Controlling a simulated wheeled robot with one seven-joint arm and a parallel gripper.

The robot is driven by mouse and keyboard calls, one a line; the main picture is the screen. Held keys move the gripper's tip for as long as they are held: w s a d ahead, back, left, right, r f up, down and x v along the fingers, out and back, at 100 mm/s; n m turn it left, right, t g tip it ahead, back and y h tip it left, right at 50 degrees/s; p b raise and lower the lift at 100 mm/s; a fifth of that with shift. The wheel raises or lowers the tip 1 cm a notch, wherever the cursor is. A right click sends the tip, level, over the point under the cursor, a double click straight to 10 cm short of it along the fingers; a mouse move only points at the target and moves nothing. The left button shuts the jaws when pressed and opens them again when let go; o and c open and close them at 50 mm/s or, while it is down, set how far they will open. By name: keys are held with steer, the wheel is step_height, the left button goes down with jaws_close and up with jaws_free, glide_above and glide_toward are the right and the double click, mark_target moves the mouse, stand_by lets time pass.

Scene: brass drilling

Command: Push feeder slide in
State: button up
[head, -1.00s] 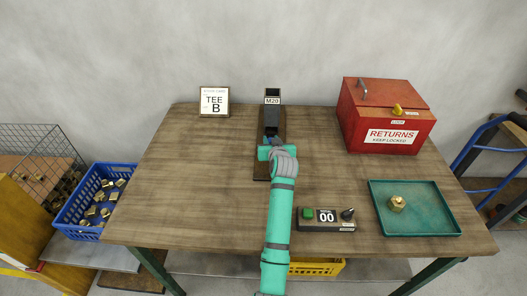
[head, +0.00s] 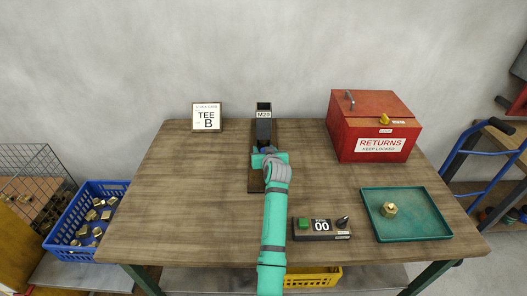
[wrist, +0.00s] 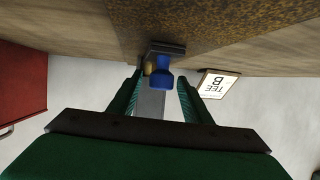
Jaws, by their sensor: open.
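The feeder is a dark upright tower (head: 264,128) labelled M20. It stands on a long dark base plate (head: 255,182), which shows as a speckled brown surface in the wrist view (wrist: 215,25). A blue knob (wrist: 160,78), likely on the feeder slide, is between or just beyond my fingertips in the wrist view. A brass-coloured piece (wrist: 149,67) shows beside it. My gripper (wrist: 158,88) is open, with a finger on each side of the knob line. In the head view my arm hides most of the gripper (head: 266,152) and the slide; contact cannot be told.
A TEE B sign (head: 207,117) stands left of the feeder. A red returns box (head: 372,128) is at right, with a green tray (head: 430,228) holding a brass fitting (head: 389,210) in front. A control box (head: 321,228) reading 00 sits right of my arm. The left tabletop is clear.

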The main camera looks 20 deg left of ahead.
steer(key=shift+s, duration=0.1)
steer(key=v, duration=1)
steer(key=shift+s+d+r, duration=0.15)
steer(key=shift+s+r, duration=0.05)
steer(key=shift+s, duration=0.05)
